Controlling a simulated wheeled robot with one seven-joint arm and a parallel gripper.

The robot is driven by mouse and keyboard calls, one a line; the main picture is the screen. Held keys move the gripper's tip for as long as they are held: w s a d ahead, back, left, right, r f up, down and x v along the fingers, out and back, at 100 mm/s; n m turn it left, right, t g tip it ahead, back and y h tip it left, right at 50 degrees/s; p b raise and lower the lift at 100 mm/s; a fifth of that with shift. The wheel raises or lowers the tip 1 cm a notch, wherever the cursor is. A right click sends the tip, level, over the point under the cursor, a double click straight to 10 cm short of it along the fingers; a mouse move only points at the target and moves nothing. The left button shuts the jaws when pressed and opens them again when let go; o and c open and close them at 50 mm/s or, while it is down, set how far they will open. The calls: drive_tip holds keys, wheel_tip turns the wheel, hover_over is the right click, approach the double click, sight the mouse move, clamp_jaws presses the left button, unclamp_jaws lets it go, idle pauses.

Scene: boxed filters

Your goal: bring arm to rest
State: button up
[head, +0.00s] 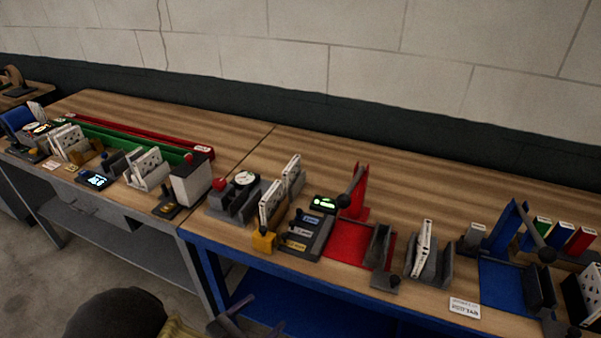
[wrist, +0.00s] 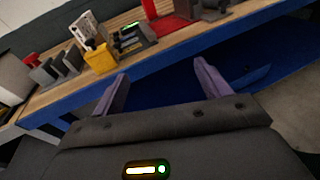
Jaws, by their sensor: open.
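My gripper (wrist: 162,82) is open in the wrist view, with its two purple-grey fingers spread apart and nothing between them. It is in front of the blue-framed workbench, apart from everything on the top. In the head view my gripper (head: 243,318) shows at the bottom edge, below the bench's front edge, and part of it is cut off. A dark rounded part of my arm is at the bottom left of that view.
The wooden bench (head: 325,147) carries several fixtures along its front: a red stand (head: 347,240), a blue stand (head: 503,275), a yellow block (head: 263,240) and white filter boxes (head: 272,203). A blue lower shelf (head: 290,298) is under the bench. The floor (head: 60,250) at left is clear.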

drive_tip(key=d+r+m+g+y, duration=0.2)
drive_tip(key=d+m+g, duration=1.15)
drive_tip(key=d, duration=0.25)
drive_tip(key=w+d+r+m+t+y, duration=0.1)
drive_tip(key=d+r+m+t+y, duration=0.2)
drive_tip(key=d+r+m+y, duration=0.4)
drive_tip(key=d+m+y, duration=0.1)
drive_tip(key=m, duration=0.6)
drive_tip(key=shift+w+d+r, duration=0.15)
drive_tip(key=shift+w+r, duration=0.25)
drive_tip(key=shift+o, duration=0.4)
drive_tip(key=shift+c, duration=0.4)
